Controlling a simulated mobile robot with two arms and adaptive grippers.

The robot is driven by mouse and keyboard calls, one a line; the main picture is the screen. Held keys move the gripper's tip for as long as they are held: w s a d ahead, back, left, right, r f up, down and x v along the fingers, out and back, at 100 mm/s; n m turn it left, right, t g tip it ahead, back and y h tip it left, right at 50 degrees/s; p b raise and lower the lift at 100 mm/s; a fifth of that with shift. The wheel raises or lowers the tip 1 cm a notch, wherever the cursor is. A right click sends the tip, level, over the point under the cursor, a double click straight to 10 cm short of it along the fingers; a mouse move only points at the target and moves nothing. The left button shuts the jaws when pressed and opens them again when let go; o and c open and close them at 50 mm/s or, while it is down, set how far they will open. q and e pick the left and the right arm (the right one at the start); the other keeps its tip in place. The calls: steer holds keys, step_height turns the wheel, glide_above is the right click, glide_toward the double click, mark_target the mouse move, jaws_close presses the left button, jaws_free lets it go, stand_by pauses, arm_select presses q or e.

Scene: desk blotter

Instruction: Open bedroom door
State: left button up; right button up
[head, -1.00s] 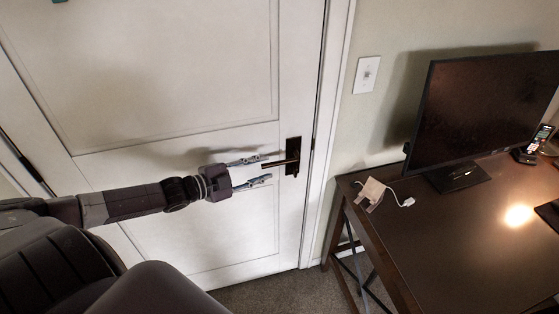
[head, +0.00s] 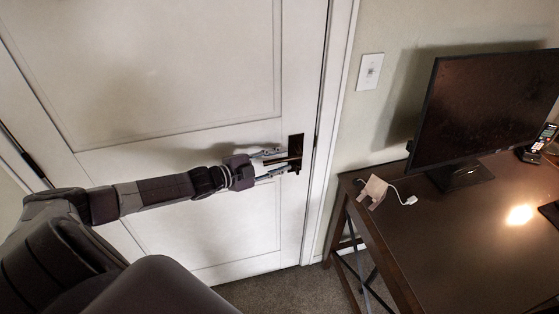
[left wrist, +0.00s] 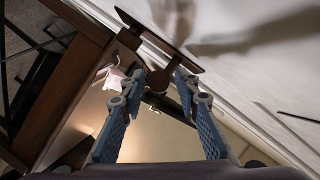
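The white panelled bedroom door (head: 180,90) looks shut in its frame. Its dark bronze handle (head: 296,148), a plate with a lever, is near the door's right edge. My left gripper (head: 284,161) is open at the handle, with one finger above the lever and one below it. In the left wrist view the two blue fingers (left wrist: 160,92) are spread apart, and the dark handle plate (left wrist: 158,42) lies just beyond their tips. I cannot tell whether a finger touches the lever. My right gripper is not in view.
A dark desk (head: 460,225) stands to the right of the door, with a monitor (head: 480,105), a phone (head: 540,140) and a small pale object with a white cable (head: 375,190) on it. A light switch (head: 369,71) is on the wall. Carpet (head: 285,292) shows below the door.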

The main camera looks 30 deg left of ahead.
arm_select(q)
jaws_close()
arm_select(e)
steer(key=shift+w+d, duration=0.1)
